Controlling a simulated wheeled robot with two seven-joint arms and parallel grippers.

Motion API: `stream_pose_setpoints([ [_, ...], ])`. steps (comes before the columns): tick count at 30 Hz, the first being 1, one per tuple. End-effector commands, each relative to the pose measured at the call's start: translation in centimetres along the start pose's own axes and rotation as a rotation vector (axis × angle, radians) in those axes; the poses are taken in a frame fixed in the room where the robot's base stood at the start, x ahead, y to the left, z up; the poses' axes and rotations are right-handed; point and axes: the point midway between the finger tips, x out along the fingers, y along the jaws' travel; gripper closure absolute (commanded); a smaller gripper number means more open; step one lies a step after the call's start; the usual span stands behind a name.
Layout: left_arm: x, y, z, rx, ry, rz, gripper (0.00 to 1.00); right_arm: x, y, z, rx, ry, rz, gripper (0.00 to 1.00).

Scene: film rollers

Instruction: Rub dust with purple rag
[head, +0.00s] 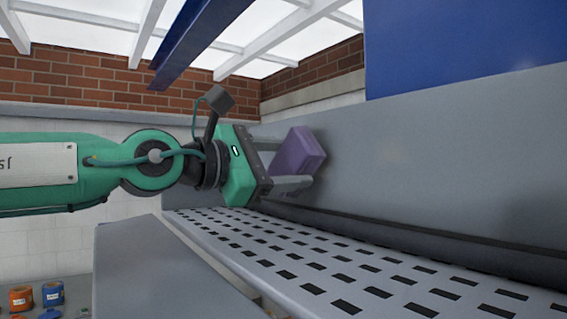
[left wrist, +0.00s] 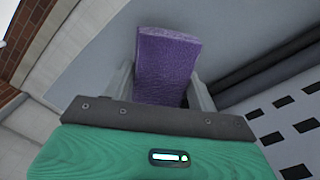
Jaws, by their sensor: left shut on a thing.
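The purple rag (head: 298,152) is a thick block held between the fingers of my left gripper (head: 291,163). It is close to the grey machine wall (head: 420,170), and I cannot tell whether it touches it. In the left wrist view the rag (left wrist: 166,62) stands out beyond the two grey fingers of the left gripper (left wrist: 162,85), which are shut on it. No dust can be made out on the wall or on the slotted plate (head: 318,252). My right gripper is not in view.
The slotted grey plate runs below the gripper, with a dark roller or gap (head: 400,235) along the wall's foot. A grey panel (head: 165,270) stands at the lower left. Orange and blue spools (head: 52,294) lie at the far lower left. A blue beam (head: 195,38) hangs overhead.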

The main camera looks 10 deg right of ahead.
Motion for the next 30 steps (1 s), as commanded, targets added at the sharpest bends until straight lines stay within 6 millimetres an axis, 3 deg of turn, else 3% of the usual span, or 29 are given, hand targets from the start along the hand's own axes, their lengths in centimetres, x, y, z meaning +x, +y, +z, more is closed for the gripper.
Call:
stream_pose_setpoints([
  [30,1.9,0.0,0.0,0.000,0.000,0.001,0.60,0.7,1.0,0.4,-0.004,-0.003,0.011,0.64],
])
